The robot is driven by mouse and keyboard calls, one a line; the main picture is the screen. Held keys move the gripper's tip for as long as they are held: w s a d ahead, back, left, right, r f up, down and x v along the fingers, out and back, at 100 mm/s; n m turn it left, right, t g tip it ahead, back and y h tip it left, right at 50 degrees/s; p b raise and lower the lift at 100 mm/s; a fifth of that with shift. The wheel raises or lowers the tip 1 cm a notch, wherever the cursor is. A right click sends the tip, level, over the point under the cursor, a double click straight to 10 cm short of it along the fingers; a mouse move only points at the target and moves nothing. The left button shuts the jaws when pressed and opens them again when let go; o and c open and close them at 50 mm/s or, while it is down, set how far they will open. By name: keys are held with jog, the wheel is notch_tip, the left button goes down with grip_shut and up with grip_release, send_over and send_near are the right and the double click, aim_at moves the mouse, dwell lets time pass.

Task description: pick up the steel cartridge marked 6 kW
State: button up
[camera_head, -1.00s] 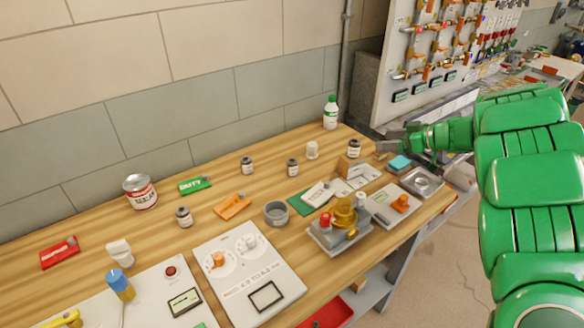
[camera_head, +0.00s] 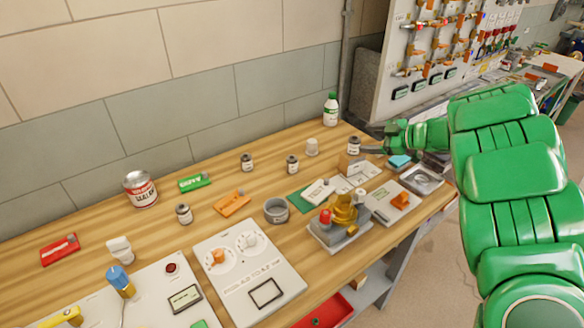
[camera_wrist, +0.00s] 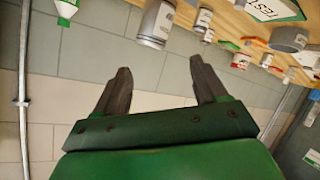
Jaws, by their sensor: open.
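In the head view one is at the far right end (camera_head: 354,146), two stand mid-bench (camera_head: 292,165) (camera_head: 247,162), and one is nearer the left (camera_head: 184,214). Their markings are too small to read, so I cannot tell which is 6 kW. My gripper (camera_head: 369,148) is open, close to the right side of the far-right cartridge. In the wrist view my open gripper (camera_wrist: 160,68) has nothing between its fingers. A steel cartridge (camera_wrist: 156,24) shows large just beyond the fingertips.
The wall runs behind the bench (camera_head: 130,237).

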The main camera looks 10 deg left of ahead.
jog(key=a+f+n, duration=0.4)
jog(key=a+n, duration=0.7)
jog(key=n, duration=0.2)
jog(key=n+t, duration=0.1)
jog(key=n, duration=1.3)
send_near(296, 162)
jog(key=x, duration=0.3)
jog(key=w+x, duration=0.1)
jog(key=x, duration=0.1)
jog(key=shift+r, duration=0.25)
jog(key=shift+a+f+n, duration=0.3)
jog(key=shift+a+n, duration=0.2)
jog(key=shift+n, duration=0.5)
jog(key=shift+x, duration=1.3)
jog(key=shift+f+x, duration=0.2)
jog(key=shift+x, duration=2.3)
jog(key=shift+s+f, duration=0.1)
jog(key=shift+d, duration=0.1)
jog(key=shift+c, duration=0.3)
